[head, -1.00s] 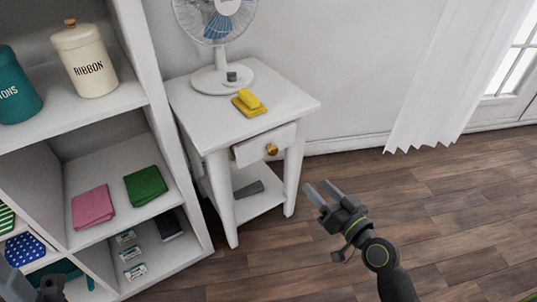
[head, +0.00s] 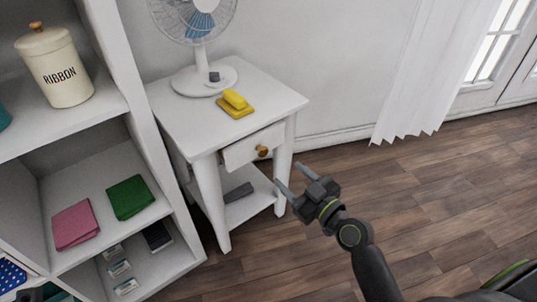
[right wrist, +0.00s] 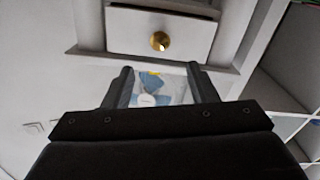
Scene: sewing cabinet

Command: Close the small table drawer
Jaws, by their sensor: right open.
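The small white table (head: 190,120) stands against the wall. Its drawer (head: 240,150) is partly open, with its front out past the table's front edge. The drawer front has a round brass knob (head: 262,152); the knob also shows in the right wrist view (right wrist: 159,41). My right gripper (head: 286,177) is open and empty. It is in front of the drawer, a little right of and below the knob in the head view, and apart from it.
A fan (head: 200,77) and a yellow block on a yellow base (head: 235,103) are on the tabletop. A grey item (head: 238,192) lies on the lower shelf. A white shelf unit (head: 160,140) stands close on the left. The wooden floor (head: 420,200) to the right is clear.

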